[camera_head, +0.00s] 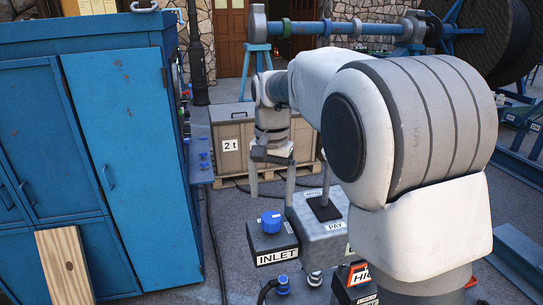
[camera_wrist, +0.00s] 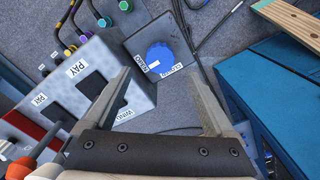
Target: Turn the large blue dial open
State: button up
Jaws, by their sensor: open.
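The large blue dial (camera_head: 271,222) sits on top of a dark box (camera_head: 266,241) with a white INLET label on its front. In the wrist view the dial (camera_wrist: 159,57) is round and blue on a grey box top, with small white labels beside it. My gripper (camera_head: 271,200) points down above the dial, its two fingers apart and empty. In the wrist view my gripper (camera_wrist: 157,74) frames the dial between its fingertips. The fingers appear apart from the dial, with their tips above it. The dial's exact setting is hard to read.
A grey control box (camera_head: 319,224) with a PAY label and a black lever stands right of the dial. A blue cabinet (camera_head: 115,130) is at left, a wooden crate (camera_head: 232,140) behind. Hoses and coloured fittings (camera_wrist: 83,38) lie near the boxes in the wrist view.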

aim_at(271, 217)
notch_tip(271, 217, up, 10)
jog(key=shift+r, duration=0.25)
